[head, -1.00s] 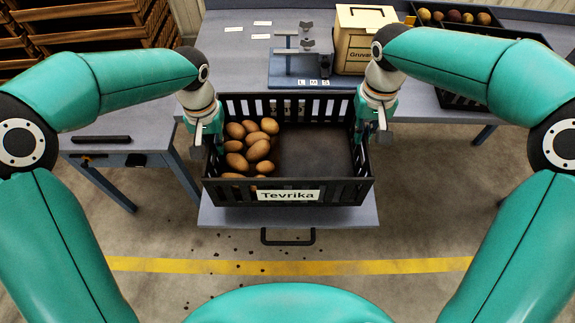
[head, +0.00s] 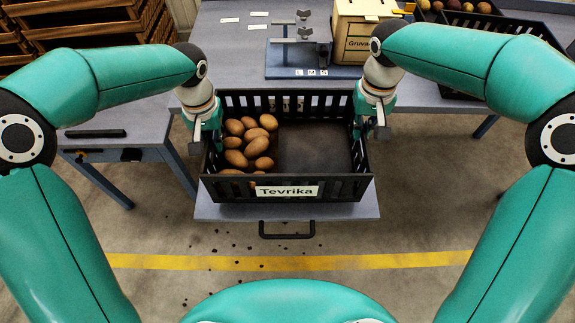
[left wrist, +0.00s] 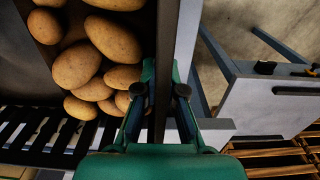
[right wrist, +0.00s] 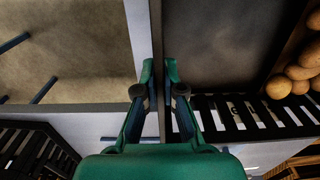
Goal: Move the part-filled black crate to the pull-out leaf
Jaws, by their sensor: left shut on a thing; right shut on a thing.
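The part-filled black crate (head: 300,189), labelled Tevrika, has brown potatoes (head: 236,158) in its left part and a bare dark floor at right. It is over the grey pull-out leaf (head: 215,210), whose front edge and black handle show below it. I cannot tell whether it rests on the leaf or hangs just above. My left gripper (head: 208,142) is shut on the crate's left wall, seen between the fingers in the left wrist view (left wrist: 159,95). My right gripper (head: 370,130) is shut on the right wall, also seen in the right wrist view (right wrist: 158,95).
A side table (head: 115,135) stands at left. Wooden crates (head: 80,30) are stacked back left.

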